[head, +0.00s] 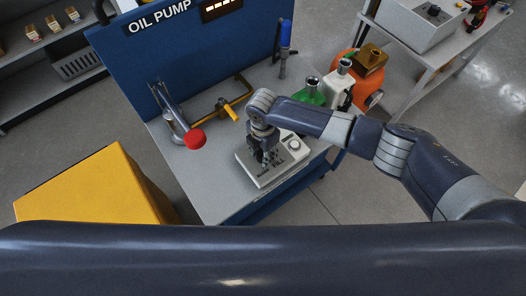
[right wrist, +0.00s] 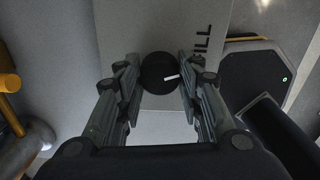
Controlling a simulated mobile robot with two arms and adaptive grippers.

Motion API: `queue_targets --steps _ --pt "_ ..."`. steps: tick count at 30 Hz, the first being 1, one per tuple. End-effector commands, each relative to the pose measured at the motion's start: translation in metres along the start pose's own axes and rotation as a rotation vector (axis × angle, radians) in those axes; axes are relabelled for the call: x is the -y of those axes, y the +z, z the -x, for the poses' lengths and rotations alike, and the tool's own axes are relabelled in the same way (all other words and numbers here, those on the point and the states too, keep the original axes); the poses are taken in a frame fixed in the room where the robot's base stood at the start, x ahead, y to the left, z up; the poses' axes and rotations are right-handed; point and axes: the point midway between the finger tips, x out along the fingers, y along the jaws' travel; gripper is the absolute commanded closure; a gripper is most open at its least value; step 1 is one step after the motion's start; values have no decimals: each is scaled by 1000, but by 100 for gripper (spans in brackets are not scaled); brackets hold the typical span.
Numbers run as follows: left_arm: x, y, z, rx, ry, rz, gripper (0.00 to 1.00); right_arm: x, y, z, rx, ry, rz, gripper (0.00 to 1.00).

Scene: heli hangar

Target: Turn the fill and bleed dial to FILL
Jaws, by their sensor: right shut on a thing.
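The fill and bleed dial (right wrist: 153,70) is a round black knob with a white pointer mark, seen in the right wrist view on a pale grey panel. The mark points to the right, tilted slightly up. The printed word FILL (right wrist: 202,41) reads sideways, up and right of the knob. My right gripper (head: 267,164) comes down onto the light grey control box (head: 292,165) in the head view, with its fingers on both sides of the knob, shut on it. There the knob is hidden by the gripper. My left gripper is not in view.
The box stands on a grey bench (head: 215,190) with a blue OIL PUMP backboard (head: 185,55). A red knob (head: 195,139), a yellow lever (head: 231,113), a blue-handled tool (head: 285,40) and a green bottle (head: 310,93) stand near. A yellow cabinet (head: 100,190) is at left.

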Motion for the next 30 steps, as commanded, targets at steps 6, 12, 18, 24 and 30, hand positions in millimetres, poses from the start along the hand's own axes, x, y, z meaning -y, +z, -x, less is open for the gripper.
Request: queue_targets --steps 6,12,18,24,30 --pt "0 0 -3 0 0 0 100 1 0 -1 -1 -1 151 90" --pt "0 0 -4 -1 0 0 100 1 0 -1 -1 -1 242 90" --pt "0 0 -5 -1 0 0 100 0 -1 0 -1 -1 286 90" --pt "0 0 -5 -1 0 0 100 0 -1 0 -1 -1 298 90" --pt "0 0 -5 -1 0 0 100 0 -1 0 -1 -1 298 90"
